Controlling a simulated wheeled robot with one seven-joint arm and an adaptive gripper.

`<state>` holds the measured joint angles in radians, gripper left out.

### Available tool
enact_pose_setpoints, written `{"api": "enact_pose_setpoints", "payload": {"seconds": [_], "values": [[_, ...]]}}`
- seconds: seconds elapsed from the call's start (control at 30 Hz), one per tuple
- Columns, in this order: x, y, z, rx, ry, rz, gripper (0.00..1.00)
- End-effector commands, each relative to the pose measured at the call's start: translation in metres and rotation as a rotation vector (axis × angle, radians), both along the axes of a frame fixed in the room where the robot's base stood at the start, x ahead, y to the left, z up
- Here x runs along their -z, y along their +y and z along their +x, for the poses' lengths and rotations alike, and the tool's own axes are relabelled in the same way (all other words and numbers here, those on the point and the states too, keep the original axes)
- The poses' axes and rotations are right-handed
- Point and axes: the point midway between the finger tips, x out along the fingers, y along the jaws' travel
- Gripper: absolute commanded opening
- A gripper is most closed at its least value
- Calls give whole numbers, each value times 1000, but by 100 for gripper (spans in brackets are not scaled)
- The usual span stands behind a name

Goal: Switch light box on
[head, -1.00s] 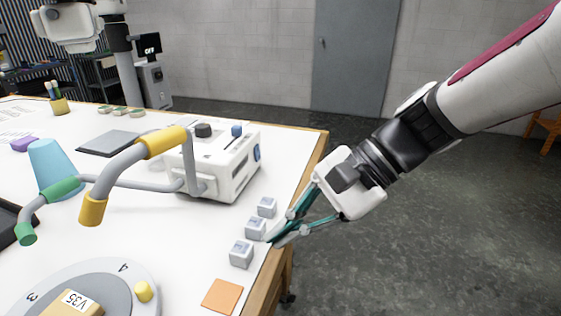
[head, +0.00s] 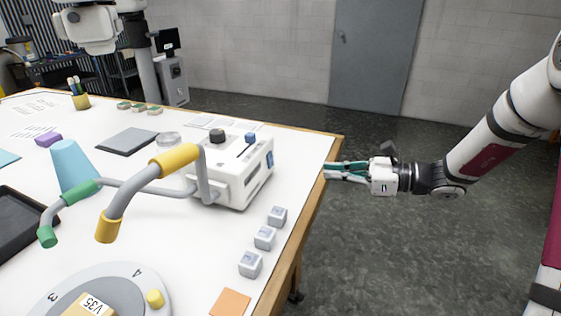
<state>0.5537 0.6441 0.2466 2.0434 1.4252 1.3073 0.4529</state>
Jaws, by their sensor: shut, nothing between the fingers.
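A white box (head: 228,186), which looks like the light box, stands on the table near its right edge. It has a dark round knob (head: 217,135) and a blue lever (head: 250,138) on top, and a blue rocker-like part (head: 270,160) on its right side. A bent grey arm with yellow and green sleeves stands in front of it. My gripper (head: 328,171) is shut and empty at the table's right edge. It points left toward the box's right side, clear of the box. I cannot tell whether the light is on.
Several small grey cubes (head: 265,237) sit along the table's right edge, below the box. An orange square (head: 230,302) and a round numbered dial (head: 125,280) lie nearer. A blue cone (head: 72,165) stands left. Floor right of the table is open.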

Motion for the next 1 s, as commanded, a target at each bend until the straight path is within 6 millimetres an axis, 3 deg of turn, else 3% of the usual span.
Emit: {"api": "enact_pose_setpoints", "payload": {"seconds": [0.2, 0.57, 0.77, 1.0], "values": [[5, -13, 9, 48, 22, 43, 0], [5, -11, 10, 47, 21, 42, 0], [8, 10, 18, 43, 21, 43, 0], [14, 53, 35, 42, 22, 42, 0]]}}
